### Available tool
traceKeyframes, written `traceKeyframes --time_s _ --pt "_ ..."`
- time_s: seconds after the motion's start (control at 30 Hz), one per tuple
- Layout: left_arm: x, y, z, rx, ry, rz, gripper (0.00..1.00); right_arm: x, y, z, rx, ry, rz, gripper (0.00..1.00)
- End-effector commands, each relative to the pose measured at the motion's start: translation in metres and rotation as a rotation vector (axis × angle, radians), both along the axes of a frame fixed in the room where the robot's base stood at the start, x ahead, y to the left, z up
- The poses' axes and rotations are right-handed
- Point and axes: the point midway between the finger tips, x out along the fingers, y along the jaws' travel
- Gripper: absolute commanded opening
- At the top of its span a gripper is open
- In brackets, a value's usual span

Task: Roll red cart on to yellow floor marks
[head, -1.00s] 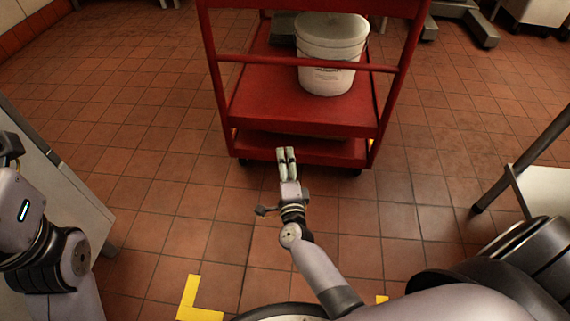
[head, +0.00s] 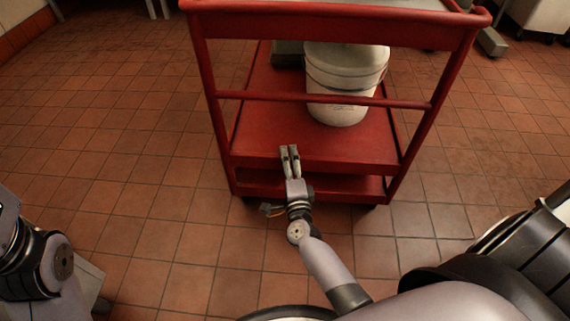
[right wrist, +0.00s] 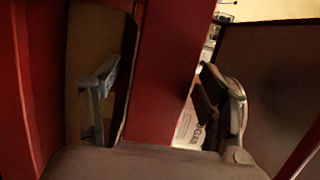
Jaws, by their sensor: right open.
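The red cart (head: 310,140) stands on the tiled floor straight ahead in the head view, with a lidded white bucket (head: 345,85) on its middle shelf. My right gripper (head: 290,152) is at the near side of the cart, in front of the edge of that shelf. Its two fingers are open in the right wrist view (right wrist: 160,95), with a red part of the cart (right wrist: 172,70) showing between them. I cannot tell whether they touch it. My left arm shows at the left edge, but its gripper is out of view. No yellow floor marks show now.
Brown floor tiles (head: 130,150) are clear to the left of the cart and in front of it. Pale equipment (head: 540,15) stands at the back right. A grey object (head: 288,53) is beside the bucket on the cart.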

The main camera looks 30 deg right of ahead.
Motion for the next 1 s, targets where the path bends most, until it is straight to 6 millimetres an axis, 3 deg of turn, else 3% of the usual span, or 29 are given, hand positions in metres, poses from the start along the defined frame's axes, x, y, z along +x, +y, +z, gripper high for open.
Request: traceKeyframes --time_s 0.33,1.0 --pt "-0.0018 0.0007 0.0005 -0.002 -0.003 0.0 0.0 -0.0006 -0.0014 -0.0003 0.0 0.001 0.0 0.68" --pt "-0.0005 0.0005 -0.0004 -0.001 0.002 0.001 0.0 -0.0004 -0.0011 -0.0003 0.0 0.001 0.0 0.23"
